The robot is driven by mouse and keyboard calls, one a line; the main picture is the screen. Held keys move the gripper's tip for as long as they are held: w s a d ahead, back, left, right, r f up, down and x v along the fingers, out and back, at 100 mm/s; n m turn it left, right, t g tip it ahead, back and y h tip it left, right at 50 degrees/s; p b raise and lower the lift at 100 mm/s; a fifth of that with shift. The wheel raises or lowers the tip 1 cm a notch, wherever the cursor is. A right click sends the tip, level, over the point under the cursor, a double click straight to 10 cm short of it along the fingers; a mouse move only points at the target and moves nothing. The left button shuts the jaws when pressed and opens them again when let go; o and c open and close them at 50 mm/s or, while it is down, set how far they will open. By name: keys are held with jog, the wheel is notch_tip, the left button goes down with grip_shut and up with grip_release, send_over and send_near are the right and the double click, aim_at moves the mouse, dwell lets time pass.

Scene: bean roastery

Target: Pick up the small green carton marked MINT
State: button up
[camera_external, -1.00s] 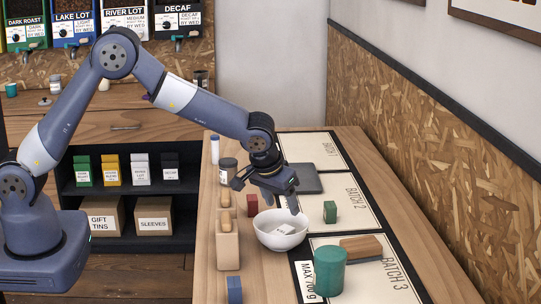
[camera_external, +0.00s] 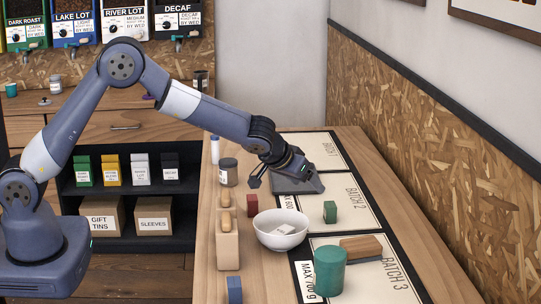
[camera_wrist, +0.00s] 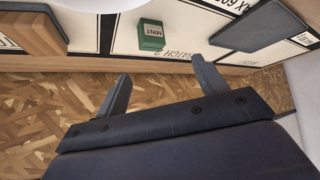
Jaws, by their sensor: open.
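The small green MINT carton (camera_external: 330,211) stands on the BATCH 2 mat (camera_external: 349,205), right of the white bowl. In the wrist view the carton (camera_wrist: 151,37) shows its white MINT label, beyond the fingertips and roughly between them. My gripper (camera_external: 281,180) is tilted above the table, behind the bowl and to the left of and behind the carton. In the wrist view my gripper (camera_wrist: 160,70) has its two fingers wide apart with nothing between them; it does not touch the carton.
A white bowl (camera_external: 280,240) holding a pale packet stands left of the carton. A teal canister (camera_external: 331,272) and a brown wooden block (camera_external: 361,247) are in front. A dark grey slab (camera_external: 300,184) lies behind. A red block (camera_external: 252,205) is farther left. A chipboard wall bounds the right.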

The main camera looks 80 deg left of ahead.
aim_at(325, 204)
jog(key=w+a+m+t+h+b, duration=0.1)
jog(key=w+m+t, duration=0.1)
jog(key=w+a+m+t+h+b, duration=0.1)
jog(key=w+a+m+t, duration=0.1)
jog(key=w+a+r+m+t+h+b, duration=0.1)
jog(key=w+m+t+h, duration=0.1)
jog(key=m, duration=0.1)
jog(key=shift+w+a+b, duration=0.2)
jog(key=shift+a+b, duration=0.1)
jog(key=shift+a, duration=0.1)
jog(key=f+m+h+b, duration=0.1)
jog(key=f, duration=0.2)
jog(key=s+f+m+h+b, duration=0.1)
jog(key=f, duration=0.2)
jog(key=d+f+m+h+b, duration=0.1)
jog(key=f, duration=0.3)
jog(key=shift+s+g, duration=0.2)
jog(key=shift+g, duration=0.1)
jog(key=shift+w+d+p, duration=0.15)
jog(key=shift+w+p, duration=0.25)
jog(key=shift+w, duration=0.6)
jog(key=shift+w+f, duration=0.15)
jog(key=shift+w, duration=0.25)
jog(key=shift+c, duration=0.3)
